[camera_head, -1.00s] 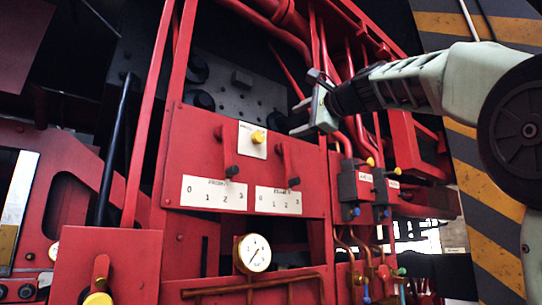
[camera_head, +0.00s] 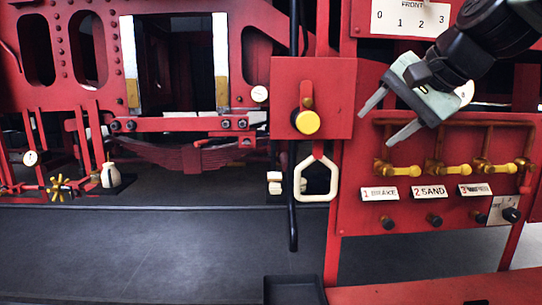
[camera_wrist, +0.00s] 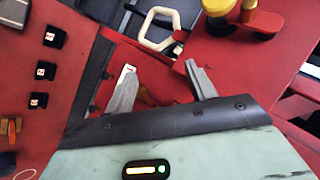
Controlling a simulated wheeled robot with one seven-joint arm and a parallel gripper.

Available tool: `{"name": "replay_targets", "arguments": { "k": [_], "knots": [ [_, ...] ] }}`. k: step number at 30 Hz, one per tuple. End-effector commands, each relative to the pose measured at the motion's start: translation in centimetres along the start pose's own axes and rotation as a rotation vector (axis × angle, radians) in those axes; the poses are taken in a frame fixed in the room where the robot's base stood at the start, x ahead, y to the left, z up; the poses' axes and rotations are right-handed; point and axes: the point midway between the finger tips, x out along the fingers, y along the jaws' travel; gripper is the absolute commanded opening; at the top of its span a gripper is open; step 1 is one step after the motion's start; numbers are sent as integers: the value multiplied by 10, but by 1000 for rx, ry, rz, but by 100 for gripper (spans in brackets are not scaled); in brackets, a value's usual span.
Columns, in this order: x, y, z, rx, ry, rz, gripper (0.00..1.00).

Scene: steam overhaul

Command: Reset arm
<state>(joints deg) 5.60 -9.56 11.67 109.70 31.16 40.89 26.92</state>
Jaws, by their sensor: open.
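My gripper (camera_head: 381,122) is in the upper right of the head view, in front of the red control panel. Its two grey fingers point down and left and are spread apart, with nothing between them. In the wrist view the open fingers (camera_wrist: 160,84) show from behind, with red panel and a yellow part beyond them. My dark wrist and forearm come in from the top right corner.
A yellow-knobbed lever (camera_head: 307,121) and a white ring handle (camera_head: 315,180) are left of my gripper. Yellow valve handles (camera_head: 434,168) sit below it, above labels BRAKE, SAND and a third. Open dark floor (camera_head: 180,250) lies at lower left.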

Motion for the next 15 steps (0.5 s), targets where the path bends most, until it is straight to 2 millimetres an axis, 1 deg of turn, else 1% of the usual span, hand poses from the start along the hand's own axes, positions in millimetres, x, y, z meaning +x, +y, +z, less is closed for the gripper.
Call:
{"name": "replay_targets", "arguments": {
  "k": [1,2,3,5,6,8,9,11,12,15],
  "knots": [
    [19,13,33,-84,-65,47,55],
    [29,22,51,-139,-99,74,55],
    [40,35,75,-213,-146,109,55],
    [53,55,111,-331,-217,158,55],
    [60,71,135,-413,-266,189,55],
    [68,96,170,-542,-342,232,55],
    [70,113,192,-629,-393,259,55],
    [71,141,223,-762,-469,296,55],
    [70,158,240,-844,-516,316,55],
    [64,197,272,-1025,-617,355,55]
  ]
}}
